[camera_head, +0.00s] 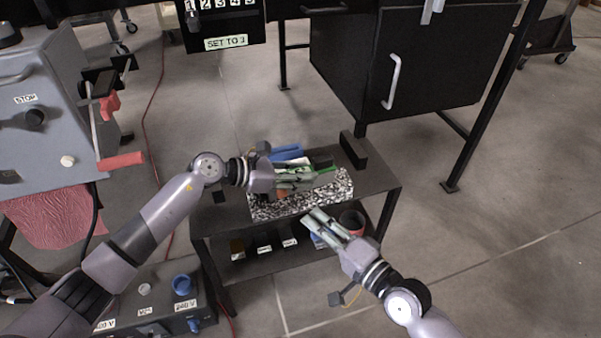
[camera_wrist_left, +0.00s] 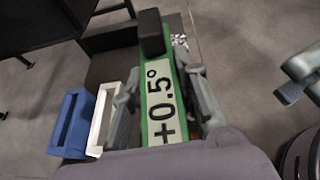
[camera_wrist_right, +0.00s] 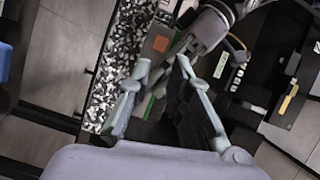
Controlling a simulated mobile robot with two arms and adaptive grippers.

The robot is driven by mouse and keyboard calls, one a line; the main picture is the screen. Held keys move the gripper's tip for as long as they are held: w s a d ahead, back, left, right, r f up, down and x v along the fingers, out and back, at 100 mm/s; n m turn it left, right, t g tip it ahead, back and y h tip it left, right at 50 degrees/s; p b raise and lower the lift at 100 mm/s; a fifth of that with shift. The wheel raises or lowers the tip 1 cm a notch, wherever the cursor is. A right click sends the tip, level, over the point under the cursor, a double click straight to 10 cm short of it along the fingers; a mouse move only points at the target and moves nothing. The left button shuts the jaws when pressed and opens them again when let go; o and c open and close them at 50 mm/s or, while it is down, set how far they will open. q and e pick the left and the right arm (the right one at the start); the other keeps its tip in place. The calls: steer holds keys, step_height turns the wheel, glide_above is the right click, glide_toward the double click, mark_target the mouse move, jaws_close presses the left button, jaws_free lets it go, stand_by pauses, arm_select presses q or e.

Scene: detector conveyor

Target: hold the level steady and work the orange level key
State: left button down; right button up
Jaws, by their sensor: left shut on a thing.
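The level is a long green bar with a white "+0.5°" label (camera_wrist_left: 162,100) in the left wrist view. My left gripper (camera_wrist_left: 158,88) is shut around its sides. In the head view the green level (camera_head: 325,172) lies along a speckled block (camera_head: 300,205), partly hidden by my left gripper (camera_head: 298,180). The orange key (camera_wrist_right: 161,43) shows as a small square in the right wrist view, beside my left gripper's fingers; a bit of orange (camera_head: 282,193) shows in the head view. My right gripper (camera_head: 313,217) is open and empty, in front of the block, apart from the key.
The block stands on a dark two-shelf cart (camera_head: 383,190). A blue holder (camera_wrist_left: 75,122) and a white holder (camera_wrist_left: 104,112) stand beside the level. A black block (camera_head: 353,151) stands at the cart's back right. The lower shelf holds a reddish round container (camera_head: 352,219).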

jaws_close()
stand_by(1.2)
